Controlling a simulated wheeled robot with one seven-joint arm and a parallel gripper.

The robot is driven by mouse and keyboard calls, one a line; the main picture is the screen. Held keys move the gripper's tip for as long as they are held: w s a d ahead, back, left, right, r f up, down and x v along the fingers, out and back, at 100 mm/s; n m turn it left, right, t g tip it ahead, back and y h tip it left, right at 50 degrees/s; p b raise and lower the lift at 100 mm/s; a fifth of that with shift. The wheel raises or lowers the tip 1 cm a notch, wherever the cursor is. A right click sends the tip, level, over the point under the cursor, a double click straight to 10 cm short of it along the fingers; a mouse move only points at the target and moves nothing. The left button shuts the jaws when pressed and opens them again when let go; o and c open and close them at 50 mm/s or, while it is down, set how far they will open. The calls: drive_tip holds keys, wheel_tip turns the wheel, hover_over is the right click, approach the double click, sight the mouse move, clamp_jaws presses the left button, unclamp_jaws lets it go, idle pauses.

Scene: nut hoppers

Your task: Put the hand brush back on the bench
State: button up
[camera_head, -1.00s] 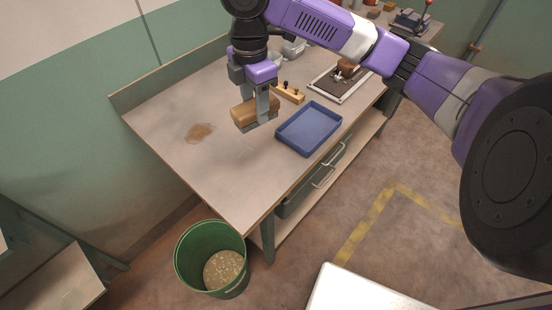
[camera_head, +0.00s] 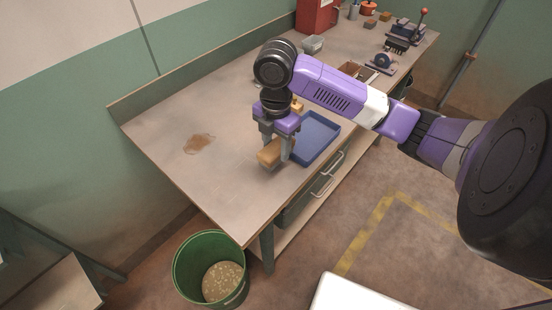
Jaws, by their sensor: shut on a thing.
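The hand brush (camera_head: 268,155) shows as a tan wooden block between the fingers of my gripper (camera_head: 277,152). My gripper points down and is shut on it, over the front part of the bench (camera_head: 215,185), left of the blue tray. The brush is low, close to the bench top; I cannot tell whether it touches. Its bristles are hardly visible, and the fingers cover part of its right end.
The blue tray (camera_head: 324,143) is close to the right of my gripper. A brown stain (camera_head: 199,144) lies on the bench at left. A green bin (camera_head: 183,274) stands on the floor by the near corner. The bench between stain and brush is clear.

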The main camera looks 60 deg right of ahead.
drive_tip(key=shift+f, duration=2.8)
drive_tip(key=shift+f, duration=0.2)
drive_tip(key=o, duration=1.2)
drive_tip(key=shift+r, duration=0.2)
